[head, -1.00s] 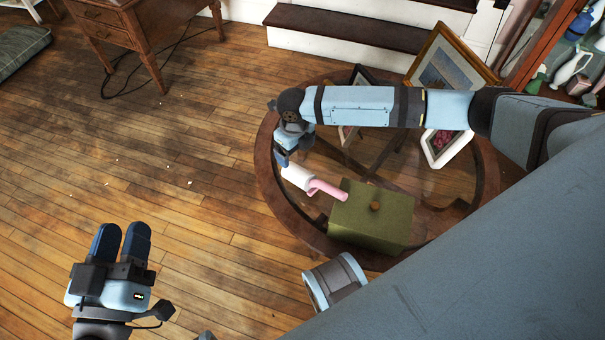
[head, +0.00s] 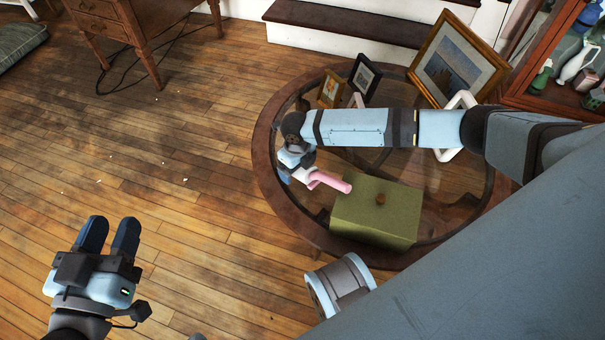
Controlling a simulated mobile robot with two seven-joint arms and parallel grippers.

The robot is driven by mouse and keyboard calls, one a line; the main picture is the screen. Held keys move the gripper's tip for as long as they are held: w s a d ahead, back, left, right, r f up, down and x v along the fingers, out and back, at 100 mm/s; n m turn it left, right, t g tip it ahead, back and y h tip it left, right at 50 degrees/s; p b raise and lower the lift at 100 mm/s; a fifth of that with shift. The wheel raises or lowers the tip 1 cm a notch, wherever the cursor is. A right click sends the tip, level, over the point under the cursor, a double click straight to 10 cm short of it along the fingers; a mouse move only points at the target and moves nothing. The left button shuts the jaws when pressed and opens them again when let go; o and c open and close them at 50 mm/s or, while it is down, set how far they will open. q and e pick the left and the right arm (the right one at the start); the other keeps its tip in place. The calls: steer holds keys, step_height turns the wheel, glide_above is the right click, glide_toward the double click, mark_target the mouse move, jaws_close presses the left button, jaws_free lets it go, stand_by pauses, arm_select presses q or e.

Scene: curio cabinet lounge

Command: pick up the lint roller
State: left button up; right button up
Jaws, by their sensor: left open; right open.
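The lint roller (head: 328,181) has a pink handle and a white roller end. It is at the round glass-topped table, beside the green box (head: 376,213), with its handle end close to or over the box's left edge. My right gripper (head: 286,179) is open, at the roller's white end, and covers much of it. I cannot tell whether the fingers touch the roller or lie around it. My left gripper (head: 110,226) is open and empty, over the wooden floor at the lower left, far from the roller.
Picture frames stand at the table's back, including a large gold frame (head: 455,60) and a small black one (head: 365,75). A display cabinet (head: 556,85) is at right, a wooden desk (head: 115,30) at upper left. The floor between is mostly clear.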

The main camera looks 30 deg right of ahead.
steer(key=shift+f, duration=0.2)
stand_by(0.6)
steer(key=c, duration=1.1)
steer(key=shift+c, duration=0.2)
